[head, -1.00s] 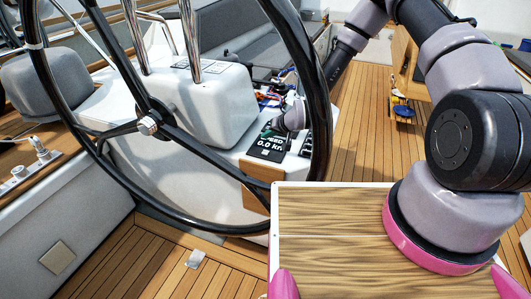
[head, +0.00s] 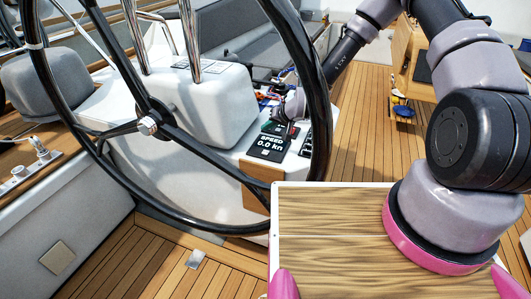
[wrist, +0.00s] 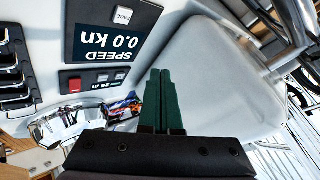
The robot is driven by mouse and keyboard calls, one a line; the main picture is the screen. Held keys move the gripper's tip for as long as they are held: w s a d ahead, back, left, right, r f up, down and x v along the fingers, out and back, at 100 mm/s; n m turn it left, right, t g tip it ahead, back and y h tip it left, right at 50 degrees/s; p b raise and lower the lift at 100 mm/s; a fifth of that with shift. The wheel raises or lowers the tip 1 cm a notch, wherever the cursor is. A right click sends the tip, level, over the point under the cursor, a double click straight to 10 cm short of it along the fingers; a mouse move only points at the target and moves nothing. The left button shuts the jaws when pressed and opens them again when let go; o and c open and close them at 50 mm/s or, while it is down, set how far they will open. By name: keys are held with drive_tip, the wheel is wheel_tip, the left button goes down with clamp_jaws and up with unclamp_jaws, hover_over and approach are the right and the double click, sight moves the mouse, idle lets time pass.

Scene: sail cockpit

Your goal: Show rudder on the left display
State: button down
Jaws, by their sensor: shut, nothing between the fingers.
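A dark display (head: 267,146) on the white console reads SPEED 0.0 kn in white. In the wrist view the same display (wrist: 105,45) appears upside down at the upper left, with a pale PAGE button (wrist: 122,16) on it. My gripper (wrist: 160,72) is shut and empty, its two dark green fingers together. In the wrist view the fingertips show to the right of and below the display, apart from the PAGE button. In the head view my gripper is small, just above the display behind the wheel rim. I cannot tell whether the fingers touch the console.
The large black steering wheel (head: 153,127) stands in front of the console in the head view. In the wrist view a small panel with a red button (wrist: 75,86) lies beside the display, and black racks (wrist: 15,80) are at the far left. Steel rails are at the right.

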sight(267, 153)
drive_tip(key=shift+f, duration=0.1)
drive_tip(key=shift+f, duration=4.3)
drive_tip(key=shift+f, duration=0.1)
drive_tip(key=shift+f, duration=0.3)
drive_tip(key=shift+f, duration=0.5)
drive_tip(key=shift+r, duration=0.9)
drive_tip(key=shift+r, duration=0.15)
drive_tip(key=shift+r, duration=2.35)
